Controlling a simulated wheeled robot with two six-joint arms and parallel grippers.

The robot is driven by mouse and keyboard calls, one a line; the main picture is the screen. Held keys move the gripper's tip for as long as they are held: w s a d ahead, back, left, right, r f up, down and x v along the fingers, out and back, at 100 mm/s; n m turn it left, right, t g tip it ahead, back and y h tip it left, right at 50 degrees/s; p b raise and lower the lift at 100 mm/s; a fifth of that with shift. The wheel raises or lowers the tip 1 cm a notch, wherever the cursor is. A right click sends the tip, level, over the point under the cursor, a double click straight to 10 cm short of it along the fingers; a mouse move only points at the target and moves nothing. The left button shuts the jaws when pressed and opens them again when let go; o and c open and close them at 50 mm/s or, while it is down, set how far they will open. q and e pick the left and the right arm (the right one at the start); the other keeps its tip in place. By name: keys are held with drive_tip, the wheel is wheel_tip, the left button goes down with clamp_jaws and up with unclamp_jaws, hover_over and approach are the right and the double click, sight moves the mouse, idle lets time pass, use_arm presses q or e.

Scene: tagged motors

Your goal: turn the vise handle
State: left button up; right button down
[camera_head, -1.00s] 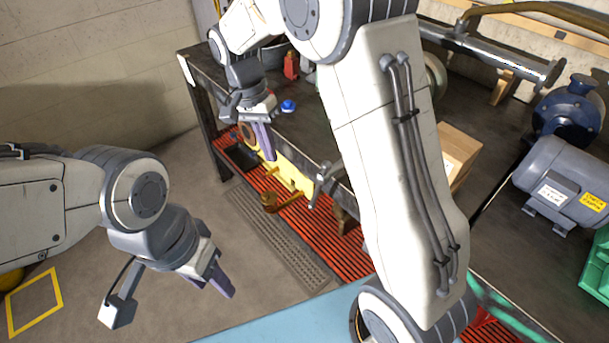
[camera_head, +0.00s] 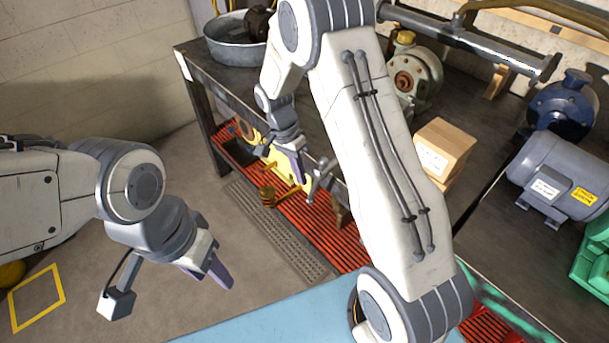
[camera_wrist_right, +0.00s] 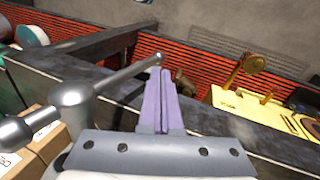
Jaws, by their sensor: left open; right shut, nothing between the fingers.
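The vise handle (camera_head: 321,178) is a grey metal bar at the near edge of the dark workbench. In the right wrist view the handle (camera_wrist_right: 112,78) runs slantwise through a round hub (camera_wrist_right: 72,95), with rounded ends. My right gripper (camera_head: 301,176) is shut and empty, just left of the handle in the head view. In the right wrist view its purple fingers (camera_wrist_right: 161,75) lie close beside the handle's far end; I cannot tell whether they touch. My left gripper (camera_head: 225,280) is open and empty over the floor, far from the handle. The vise body is mostly hidden by my right arm.
The workbench (camera_head: 325,140) carries a cardboard box (camera_head: 445,150), a grey motor (camera_head: 560,172), a blue pump (camera_head: 563,108) and a metal tub (camera_head: 235,42). Below it are red slats (camera_head: 345,250) and a yellow piece (camera_head: 283,170).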

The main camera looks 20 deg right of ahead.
use_arm(q)
drive_tip(key=shift+r, duration=0.25)
use_arm(e)
drive_tip(key=shift+s+d+f, duration=0.2)
drive_tip(key=shift+s+d, duration=0.2)
drive_tip(key=shift+s, duration=0.3)
